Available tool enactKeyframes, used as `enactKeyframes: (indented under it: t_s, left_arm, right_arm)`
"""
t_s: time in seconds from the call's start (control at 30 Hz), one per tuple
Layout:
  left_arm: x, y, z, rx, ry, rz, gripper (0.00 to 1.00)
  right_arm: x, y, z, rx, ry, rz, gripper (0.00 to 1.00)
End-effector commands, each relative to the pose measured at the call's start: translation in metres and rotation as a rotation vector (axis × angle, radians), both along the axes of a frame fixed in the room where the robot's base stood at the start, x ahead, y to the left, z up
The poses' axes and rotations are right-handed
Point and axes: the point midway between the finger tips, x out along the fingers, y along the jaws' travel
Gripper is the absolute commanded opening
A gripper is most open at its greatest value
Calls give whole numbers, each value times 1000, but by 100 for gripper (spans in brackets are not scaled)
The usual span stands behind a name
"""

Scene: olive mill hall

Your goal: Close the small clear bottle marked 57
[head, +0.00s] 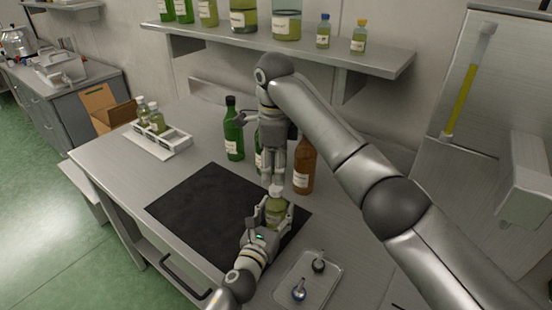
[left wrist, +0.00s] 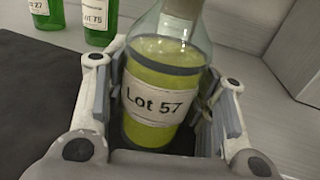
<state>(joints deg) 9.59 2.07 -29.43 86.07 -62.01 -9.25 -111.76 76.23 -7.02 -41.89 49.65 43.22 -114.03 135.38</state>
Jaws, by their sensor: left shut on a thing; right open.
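The small clear bottle (head: 275,212) holds yellow-green oil. Its label reads Lot 57 in the left wrist view (left wrist: 155,102). My left gripper (head: 271,215) is shut around its body, and the bottle looks roughly upright over the right part of the dark mat. I cannot tell whether its base touches the mat. My right gripper (head: 273,180) points down, open, just above the bottle's top. A pale piece (head: 277,190) shows at the top, and a beige-grey piece (left wrist: 182,6) shows at the neck; I cannot tell whether it is a closure.
A dark mat (head: 190,208) lies on the steel table. Green bottles (head: 233,130) and a brown bottle (head: 304,165) stand behind. A small tray (head: 333,278) with two dark-topped pieces is at front right. A white rack (head: 172,150) with small bottles is at left.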

Motion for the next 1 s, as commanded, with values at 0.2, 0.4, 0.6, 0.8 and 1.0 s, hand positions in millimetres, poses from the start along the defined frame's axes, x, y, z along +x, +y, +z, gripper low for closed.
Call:
enactKeyframes:
  t_s: [0.2,0.4,0.6,0.8,1.0]
  left_arm:
    - [-1,0,-2,1,3,0,0]
    - [-1,0,-2,1,3,0,0]
    - [-1,0,-2,1,3,0,0]
    - [-1,0,-2,1,3,0,0]
    - [-1,0,-2,1,3,0,0]
  right_arm:
    - [0,1,4,-4,-4,367,47]
    - [1,1,7,-9,-6,707,47]
    - [0,1,10,-12,-6,1045,47]
    - [0,1,13,-16,-6,1384,47]
    - [0,1,16,-18,-5,1720,47]
